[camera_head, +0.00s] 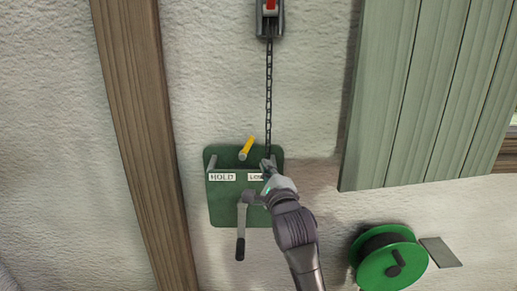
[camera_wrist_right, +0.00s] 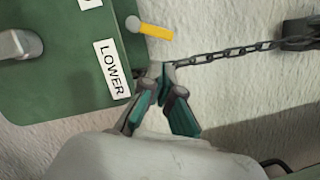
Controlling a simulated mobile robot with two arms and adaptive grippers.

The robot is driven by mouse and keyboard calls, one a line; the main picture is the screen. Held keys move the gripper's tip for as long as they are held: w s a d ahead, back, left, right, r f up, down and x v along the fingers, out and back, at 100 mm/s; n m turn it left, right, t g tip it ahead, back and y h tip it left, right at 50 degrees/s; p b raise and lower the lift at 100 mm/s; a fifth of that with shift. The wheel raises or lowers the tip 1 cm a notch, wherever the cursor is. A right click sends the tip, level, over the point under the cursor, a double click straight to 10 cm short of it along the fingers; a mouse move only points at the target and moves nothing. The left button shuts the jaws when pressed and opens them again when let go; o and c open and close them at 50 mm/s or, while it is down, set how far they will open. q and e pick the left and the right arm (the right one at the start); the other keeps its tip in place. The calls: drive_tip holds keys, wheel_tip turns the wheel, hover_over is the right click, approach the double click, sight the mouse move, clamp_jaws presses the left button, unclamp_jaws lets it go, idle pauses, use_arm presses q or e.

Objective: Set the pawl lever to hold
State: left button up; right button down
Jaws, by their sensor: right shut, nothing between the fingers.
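The green winch plate (camera_head: 228,203) is fixed to the white wall and carries a HOLD label (camera_head: 221,177) and a second label, LOWER (camera_wrist_right: 112,69), partly hidden by my arm in the head view. The yellow pawl lever (camera_head: 247,146) sticks up from the plate's top, tilted to the right; it also shows in the wrist view (camera_wrist_right: 156,32). My right gripper (camera_head: 267,168) is shut and empty, just right of and below the lever, apart from it, near the LOWER side. Its fingertips show in the wrist view (camera_wrist_right: 158,72). My left gripper is not in view.
A chain (camera_head: 268,95) runs from the plate up to a bracket (camera_head: 269,22) with a red part. A crank handle (camera_head: 241,230) hangs below the labels. A green reel (camera_head: 386,262) is at lower right, a green shutter (camera_head: 425,95) at upper right, a wooden post (camera_head: 142,130) at left.

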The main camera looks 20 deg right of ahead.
sight(247, 148)
drive_tip(key=shift+w+d+r+p, duration=0.15)
drive_tip(key=shift+w+p, duration=0.35)
drive_tip(key=shift+w, duration=1.1)
drive_tip(key=shift+w+d+r+p, duration=0.15)
drive_tip(key=shift+w+p, duration=0.4)
drive_tip(key=shift+w, duration=1)
drive_tip(key=shift+w+d+r+p, duration=0.1)
drive_tip(key=shift+w+r+p, duration=0.3)
drive_tip(key=shift+w, duration=1.2)
drive_tip(key=shift+a+f, duration=0.1)
drive_tip(key=shift+f, duration=0.1)
